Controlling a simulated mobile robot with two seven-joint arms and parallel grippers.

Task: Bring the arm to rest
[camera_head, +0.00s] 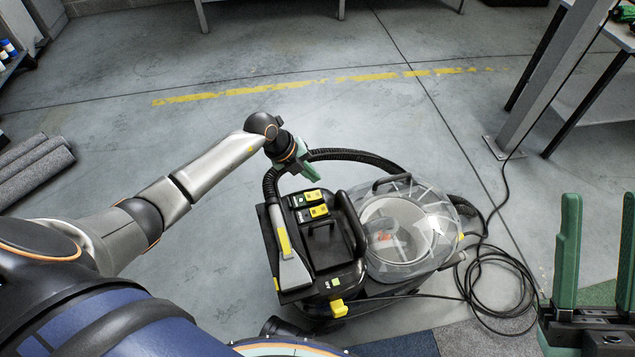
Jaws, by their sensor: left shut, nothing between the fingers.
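My left arm reaches in from the left, and its green-fingered gripper (310,172) is shut and empty. In the picture it sits just above the back of the black floor-cleaning machine (325,245); I cannot tell whether they touch. My right gripper (600,200) stands at the lower right edge with its two green fingers pointing up and apart. It is open and empty, and its right finger is partly cut off by the frame.
The machine has a clear round tank (435,225) and a black hose (350,155). A loose black cable (500,260) lies on the floor to its right. A metal table leg (545,75) stands at upper right. Grey rolls (32,165) lie at left. Open floor lies behind the machine.

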